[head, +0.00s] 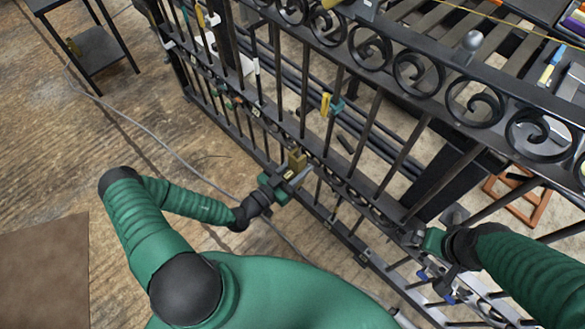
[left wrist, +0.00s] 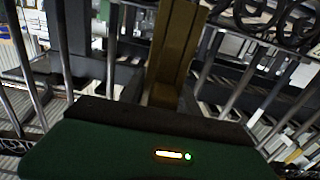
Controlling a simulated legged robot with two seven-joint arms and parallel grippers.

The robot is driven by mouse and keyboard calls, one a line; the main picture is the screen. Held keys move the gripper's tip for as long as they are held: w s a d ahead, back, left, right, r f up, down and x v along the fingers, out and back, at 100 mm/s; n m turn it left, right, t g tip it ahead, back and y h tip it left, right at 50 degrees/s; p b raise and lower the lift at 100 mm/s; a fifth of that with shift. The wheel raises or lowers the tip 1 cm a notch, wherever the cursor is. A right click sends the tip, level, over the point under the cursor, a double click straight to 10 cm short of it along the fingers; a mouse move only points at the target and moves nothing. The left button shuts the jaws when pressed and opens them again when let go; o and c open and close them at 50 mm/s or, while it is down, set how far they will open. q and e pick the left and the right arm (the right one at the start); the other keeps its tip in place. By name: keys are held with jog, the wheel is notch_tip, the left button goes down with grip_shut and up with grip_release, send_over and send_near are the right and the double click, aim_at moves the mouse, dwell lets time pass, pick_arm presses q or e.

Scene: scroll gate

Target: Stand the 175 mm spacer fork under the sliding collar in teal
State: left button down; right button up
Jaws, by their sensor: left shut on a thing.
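My left gripper (head: 284,184) is shut on an upright brass-coloured piece (head: 297,160), which looks like the spacer fork. It stands up against the gate bars. In the left wrist view the brass-coloured piece (left wrist: 176,48) rises above the green gripper body (left wrist: 140,148); its lower end is hidden. A teal part (head: 337,105), perhaps the sliding collar, sits on a gate bar beside a yellow piece (head: 325,103), up and right of my left gripper. My right gripper (head: 420,238) is at the gate's lower rail on the right; its jaws are too small to read.
The black scroll gate (head: 372,52) crosses the view diagonally, with upright bars and rails close to both grippers. More coloured fittings (head: 232,102) sit on bars farther left. A cable (head: 150,135) lies on the wooden floor. A small black table (head: 95,48) stands at back left.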

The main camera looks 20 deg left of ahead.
aim_at(326, 143)
pick_arm(q)
jog(key=b+x, duration=0.1)
jog(key=x, duration=0.5)
jog(key=shift+w+d, duration=0.15)
jog(key=shift+d, duration=0.05)
jog(key=shift+b+x, duration=0.7)
jog(key=shift+x, duration=2.35)
jog(key=shift+w+a+r, duration=0.15)
jog(key=shift+w+r, duration=0.1)
jog(key=shift+w, duration=0.4)
pick_arm(e)
jog(key=shift+s+f, duration=0.15)
jog(key=shift+f, duration=0.45)
jog(key=shift+s+f, duration=0.15)
jog(key=shift+f, duration=0.45)
